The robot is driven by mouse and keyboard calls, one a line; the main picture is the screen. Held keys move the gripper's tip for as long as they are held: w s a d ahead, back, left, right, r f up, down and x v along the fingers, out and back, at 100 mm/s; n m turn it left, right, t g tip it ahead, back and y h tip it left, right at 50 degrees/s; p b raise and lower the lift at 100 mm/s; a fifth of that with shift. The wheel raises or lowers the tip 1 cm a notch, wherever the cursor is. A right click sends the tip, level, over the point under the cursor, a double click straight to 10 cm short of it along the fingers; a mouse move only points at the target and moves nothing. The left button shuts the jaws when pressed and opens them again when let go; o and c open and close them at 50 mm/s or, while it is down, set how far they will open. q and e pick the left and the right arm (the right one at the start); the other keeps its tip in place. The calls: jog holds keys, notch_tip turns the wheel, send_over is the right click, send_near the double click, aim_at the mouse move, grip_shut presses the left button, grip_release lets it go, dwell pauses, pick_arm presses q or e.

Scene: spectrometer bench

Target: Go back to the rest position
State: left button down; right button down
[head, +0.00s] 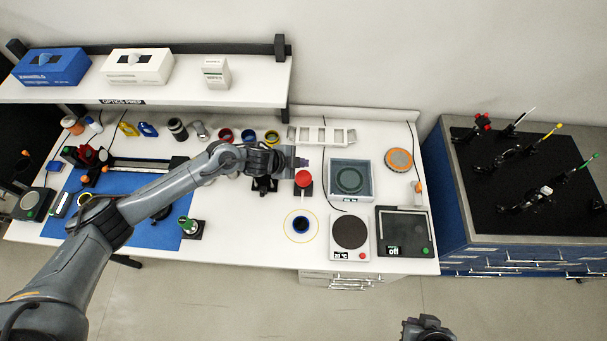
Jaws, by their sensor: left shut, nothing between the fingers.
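My left arm reaches in from the lower left across the bench. My left gripper (302,163) is shut and empty, above the back middle of the white bench (265,205). Its fingertips are close to a red round knob (303,177) on a dark base, and I cannot tell whether they touch it. A dark part of what looks like my right arm shows at the bottom edge, with its fingers out of view.
A clear-walled box (351,181), a hotplate (350,232) and a dark panel reading "off" (404,232) stand right of the gripper. A shelf (200,93) with boxes overhangs the back left. A blue cabinet (455,225) with optics posts stands at the right.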

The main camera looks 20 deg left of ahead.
pick_arm(q)
jog(key=shift+s+f, duration=0.1)
jog(key=s+d+f+g+p, duration=0.1)
jog(key=s+d+f, duration=0.1)
jog(key=s+f, duration=0.2)
jog(key=s+d+f+g, duration=0.1)
jog(key=s+d+f, duration=0.1)
jog(key=s+f, duration=0.15)
jog(key=s+d+r+n+h+p, duration=0.2)
jog(key=s+d+r+n+p, duration=0.15)
jog(key=s+d, duration=0.95)
jog(key=s+a+r+n+g+y, duration=0.1)
jog(key=s+a+r+n+y, duration=0.2)
jog(key=a, duration=0.7)
jog(key=s+a+r+n+y+p, duration=0.1)
jog(key=s+a+r+n+y, duration=0.3)
jog(key=s+a+r+n, duration=0.3)
jog(key=s+a+r, duration=0.1)
jog(key=a+r, duration=0.2)
jog(key=shift+s+a+r+n+g+p, duration=0.2)
jog(key=shift+s+a+n+g+p, duration=0.1)
jog(key=shift+n+g, duration=0.1)
